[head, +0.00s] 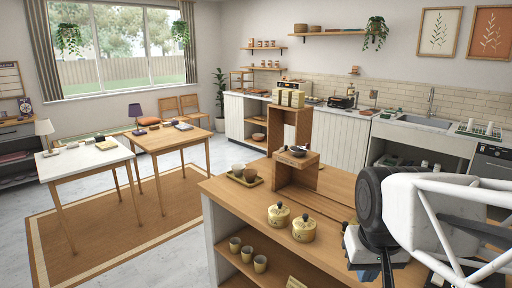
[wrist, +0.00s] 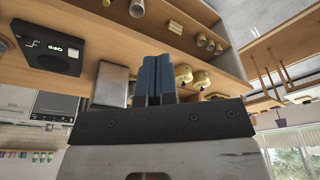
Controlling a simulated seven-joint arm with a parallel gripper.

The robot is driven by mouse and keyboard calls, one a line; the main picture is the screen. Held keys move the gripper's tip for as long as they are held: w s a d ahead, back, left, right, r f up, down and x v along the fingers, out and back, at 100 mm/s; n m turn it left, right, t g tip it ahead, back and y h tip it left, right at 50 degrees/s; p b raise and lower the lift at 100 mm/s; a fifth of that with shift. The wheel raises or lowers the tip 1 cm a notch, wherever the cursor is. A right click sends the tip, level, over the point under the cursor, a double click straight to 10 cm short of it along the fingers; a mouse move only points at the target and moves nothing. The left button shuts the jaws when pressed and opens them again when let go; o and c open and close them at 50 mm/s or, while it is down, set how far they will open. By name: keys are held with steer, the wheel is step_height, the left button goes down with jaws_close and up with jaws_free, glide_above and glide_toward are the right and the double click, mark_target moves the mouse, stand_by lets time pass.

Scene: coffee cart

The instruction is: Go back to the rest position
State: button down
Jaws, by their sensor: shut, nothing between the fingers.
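My gripper (wrist: 154,58) shows in the wrist view with its two blue fingers shut together and nothing between them. In the head view my arm hangs over the right part of the wooden cart (head: 345,188), and the gripper end is at the lower right, mostly hidden behind my own links. Two yellow pots with dark knobs, a left one (head: 279,215) and a right one (head: 304,230), stand on the cart top left of my arm. The pots also show upside down beyond the fingers in the wrist view (wrist: 200,79).
A wooden stand (head: 290,130) with a small dark bowl rises from the cart's back. A tray (head: 245,182) with cups stands at its left. Several cups sit on the lower shelf.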

steer(key=s+f, duration=0.1)
steer(key=s+a+f, duration=0.1)
steer(key=s, duration=0.1)
steer(key=s+f, duration=0.1)
steer(key=shift+s+a, duration=0.2)
steer(key=shift+s, duration=0.15)
